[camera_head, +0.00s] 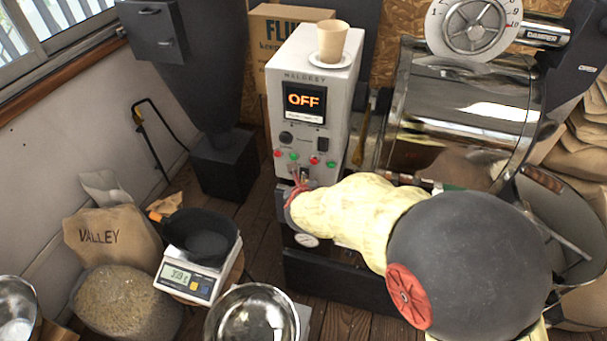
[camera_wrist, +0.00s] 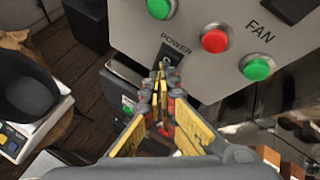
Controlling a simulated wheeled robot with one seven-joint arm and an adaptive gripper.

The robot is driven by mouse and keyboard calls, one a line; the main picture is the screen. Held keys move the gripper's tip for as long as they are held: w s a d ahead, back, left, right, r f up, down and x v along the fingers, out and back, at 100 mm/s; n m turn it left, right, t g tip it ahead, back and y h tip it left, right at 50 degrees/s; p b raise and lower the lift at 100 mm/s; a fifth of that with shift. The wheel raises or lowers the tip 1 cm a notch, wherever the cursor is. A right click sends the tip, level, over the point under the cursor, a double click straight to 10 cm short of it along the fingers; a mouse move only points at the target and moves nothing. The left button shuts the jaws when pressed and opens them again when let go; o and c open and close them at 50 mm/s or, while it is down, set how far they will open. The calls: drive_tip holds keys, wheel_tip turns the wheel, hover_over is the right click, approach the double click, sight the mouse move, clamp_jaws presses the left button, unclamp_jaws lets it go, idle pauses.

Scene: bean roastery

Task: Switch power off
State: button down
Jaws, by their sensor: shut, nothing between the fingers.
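The white control box (camera_head: 309,75) stands in the middle of the head view, and its display (camera_head: 304,101) reads OFF. In the wrist view, the dark power switch (camera_wrist: 169,53) sits on the panel just beyond my fingertips, by the POWER label (camera_wrist: 176,45). My gripper (camera_wrist: 161,72) is shut and empty, its fingertips overlapping the lower part of the switch. Whether they touch it I cannot tell. In the head view my gripper (camera_head: 301,182) is at the box's lower front edge, and my arm covers the area to the right.
Red (camera_wrist: 215,41) and green (camera_wrist: 257,67) buttons lie close to the fingertips. A paper cup (camera_head: 332,41) stands on a saucer on the box. A scale (camera_head: 190,280) with a black pan is at left, with a steel bowl (camera_head: 252,315) in front. The roaster drum (camera_head: 460,110) is at right.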

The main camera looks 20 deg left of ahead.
drive_tip(key=shift+s+f+b, duration=0.1)
drive_tip(key=shift+s+b, duration=0.2)
drive_tip(key=shift+s, duration=0.45)
drive_tip(key=s, duration=0.3)
drive_tip(key=s+b, duration=0.1)
drive_tip(key=s, duration=0.1)
drive_tip(key=shift+d+f, duration=0.3)
drive_tip(key=shift+d, duration=0.05)
idle(0.6)
